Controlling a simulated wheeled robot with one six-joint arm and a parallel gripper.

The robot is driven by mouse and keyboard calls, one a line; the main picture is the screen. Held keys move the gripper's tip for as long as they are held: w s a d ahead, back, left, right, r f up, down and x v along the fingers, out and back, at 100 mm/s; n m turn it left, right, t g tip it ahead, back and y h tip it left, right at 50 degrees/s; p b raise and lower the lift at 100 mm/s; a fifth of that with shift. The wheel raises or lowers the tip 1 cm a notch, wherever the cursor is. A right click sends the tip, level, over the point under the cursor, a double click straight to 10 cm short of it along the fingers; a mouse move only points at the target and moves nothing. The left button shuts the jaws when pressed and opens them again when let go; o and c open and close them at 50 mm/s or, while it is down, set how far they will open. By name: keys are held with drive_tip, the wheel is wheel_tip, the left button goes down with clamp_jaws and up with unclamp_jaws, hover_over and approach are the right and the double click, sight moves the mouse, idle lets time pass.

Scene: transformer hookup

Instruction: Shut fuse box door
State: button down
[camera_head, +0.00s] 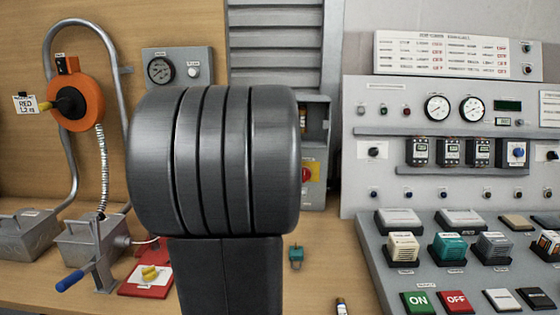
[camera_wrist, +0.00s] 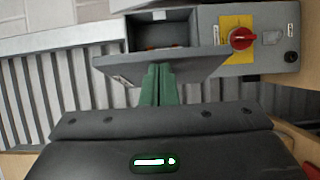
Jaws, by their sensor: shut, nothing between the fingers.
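The grey fuse box (camera_wrist: 207,22) is near the top of the wrist view, with its inside visible. Its grey door (camera_wrist: 203,67) stands open, swung out from the box towards my gripper. My gripper (camera_wrist: 158,70) has its green fingers shut together with nothing between them. The fingertips overlap the middle of the door in the picture; I cannot tell whether they touch it. In the head view the fuse box (camera_head: 316,118) shows only partly, behind my arm, which hides the gripper and most of the door.
A red rotary switch (camera_wrist: 241,38) on a yellow plate sits beside the box opening. In the head view a control console (camera_head: 365,230) stands at the right. A small teal part (camera_head: 296,254) is on the table.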

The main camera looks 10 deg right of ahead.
drive_tip(key=w+d+n+t+y+b, duration=0.2)
drive_tip(key=w+d+n+y, duration=0.2)
drive_tip(key=d, duration=0.5)
drive_tip(key=w+d+n+t+y+b, duration=0.2)
drive_tip(key=w+d+n+y, duration=0.2)
drive_tip(key=w+d+y, duration=0.3)
drive_tip(key=shift+d+n+y+b, duration=0.3)
drive_tip(key=shift+d+y, duration=0.5)
drive_tip(key=shift+d, duration=0.35)
drive_tip(key=shift+r, duration=0.1)
drive_tip(key=shift+d, duration=0.1)
